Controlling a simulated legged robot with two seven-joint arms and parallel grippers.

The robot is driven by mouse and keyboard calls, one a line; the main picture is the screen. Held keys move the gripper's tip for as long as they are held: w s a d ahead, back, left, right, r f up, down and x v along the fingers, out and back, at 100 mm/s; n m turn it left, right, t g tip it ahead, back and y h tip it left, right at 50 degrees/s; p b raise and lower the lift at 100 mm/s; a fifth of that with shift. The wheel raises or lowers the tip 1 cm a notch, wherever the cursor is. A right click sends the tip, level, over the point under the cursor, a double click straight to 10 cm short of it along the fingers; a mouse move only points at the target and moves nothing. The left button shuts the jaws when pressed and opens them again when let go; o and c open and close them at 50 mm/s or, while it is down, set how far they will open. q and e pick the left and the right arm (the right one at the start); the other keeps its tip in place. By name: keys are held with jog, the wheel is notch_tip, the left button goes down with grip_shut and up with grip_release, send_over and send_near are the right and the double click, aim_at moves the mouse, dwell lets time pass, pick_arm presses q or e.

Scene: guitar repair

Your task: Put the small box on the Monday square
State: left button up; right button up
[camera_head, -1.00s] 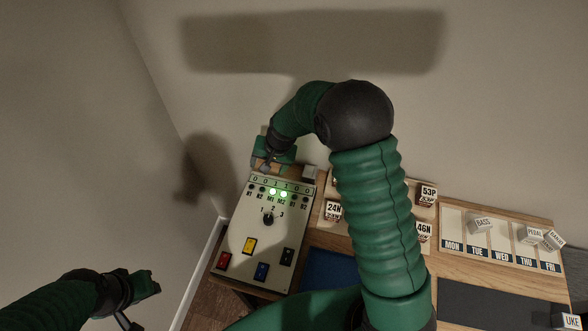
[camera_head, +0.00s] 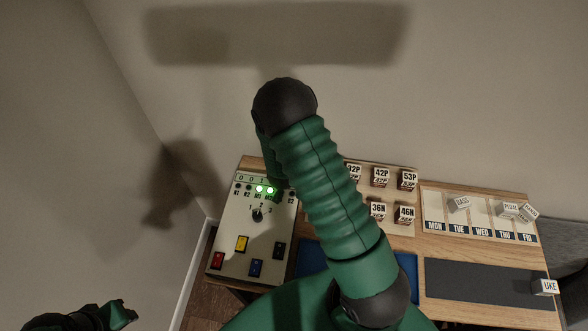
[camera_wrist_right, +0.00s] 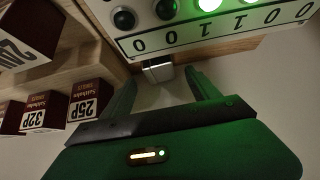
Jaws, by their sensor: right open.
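A small pale grey box (camera_wrist_right: 158,71) lies just beyond the control panel's edge in the right wrist view, between the fingertips. It has no readable label; in the head view my right arm hides it. My right gripper (camera_wrist_right: 160,77) is open around or just short of this box; contact cannot be told. In the head view it is mostly hidden behind my arm at the panel's top right. The Monday square (camera_head: 434,206) is the leftmost on the weekday board and looks empty. My left gripper (camera_head: 125,313) is at the lower left, away from the table, its jaws unclear.
The control panel (camera_head: 229,245) has lit green lamps. Several labelled string boxes (camera_head: 381,176) stand right of my arm. White boxes BASS (camera_head: 460,203), PEDAL (camera_head: 508,210) and another lie on the weekday board. UKE (camera_head: 545,287) is by the dark mat (camera_head: 470,280).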

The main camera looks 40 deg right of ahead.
jog(key=x, duration=0.5)
jog(key=shift+a+p, duration=0.1)
jog(key=shift+p, duration=0.2)
jog(key=shift+w+d+f, duration=0.1)
jog(key=shift+d+f, duration=0.05)
jog(key=shift+d, duration=0.15)
jog(key=c, duration=0.4)
jog(key=shift+a+r, duration=0.2)
jog(key=shift+a, duration=0.15)
jog(key=c, duration=0.8)
grip_shut()
jog(key=shift+d, duration=0.2)
